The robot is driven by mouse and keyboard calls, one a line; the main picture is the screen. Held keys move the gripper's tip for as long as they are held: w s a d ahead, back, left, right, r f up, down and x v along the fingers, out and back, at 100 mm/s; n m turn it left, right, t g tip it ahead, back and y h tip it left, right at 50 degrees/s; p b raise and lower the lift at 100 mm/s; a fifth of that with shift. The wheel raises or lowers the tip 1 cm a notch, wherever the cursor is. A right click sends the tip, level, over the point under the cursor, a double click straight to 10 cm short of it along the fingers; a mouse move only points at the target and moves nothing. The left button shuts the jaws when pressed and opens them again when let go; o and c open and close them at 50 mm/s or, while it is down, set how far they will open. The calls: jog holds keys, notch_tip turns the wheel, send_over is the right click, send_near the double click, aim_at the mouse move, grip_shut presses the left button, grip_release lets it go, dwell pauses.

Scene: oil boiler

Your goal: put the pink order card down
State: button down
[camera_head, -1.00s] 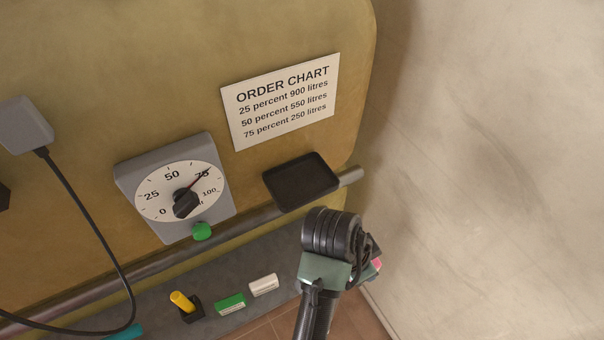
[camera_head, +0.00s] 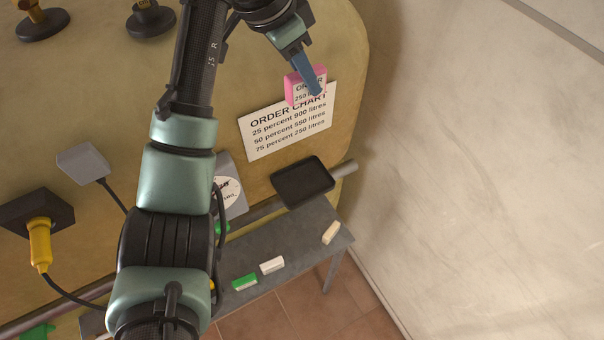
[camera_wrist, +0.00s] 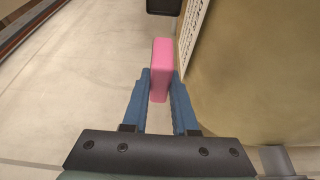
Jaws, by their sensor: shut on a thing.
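The pink order card (camera_head: 292,88) is a thick pink block with a printed face reading "ORDER" and "250". My gripper (camera_head: 317,92) is shut on it and holds it up in front of the upper part of the order chart (camera_head: 287,126). One blue finger crosses the card's printed face. In the wrist view the card (camera_wrist: 161,66) stands between the two blue fingertips (camera_wrist: 160,85), edge towards the camera. A black shallow tray (camera_head: 304,181) sits empty below the chart, lower than the card. It shows partly at the top of the wrist view (camera_wrist: 164,6).
A grey bench (camera_head: 318,228) below carries a green card (camera_head: 245,282), a white card (camera_head: 272,265) and a cream card (camera_head: 330,233). A rail (camera_head: 344,169) runs behind the tray. My arm hides most of the dial (camera_head: 229,192). A bare wall (camera_head: 470,190) is at right.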

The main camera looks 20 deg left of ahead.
notch_tip(320, 180, down, 22)
jog(key=b, duration=0.3)
jog(key=shift+s+a+f, duration=0.1)
jog(key=shift+a+f, duration=0.05)
jog(key=shift+f, duration=2.6)
jog(key=shift+f, duration=0.2)
jog(key=c, duration=0.7)
grip_release()
jog(key=shift+r, duration=0.1)
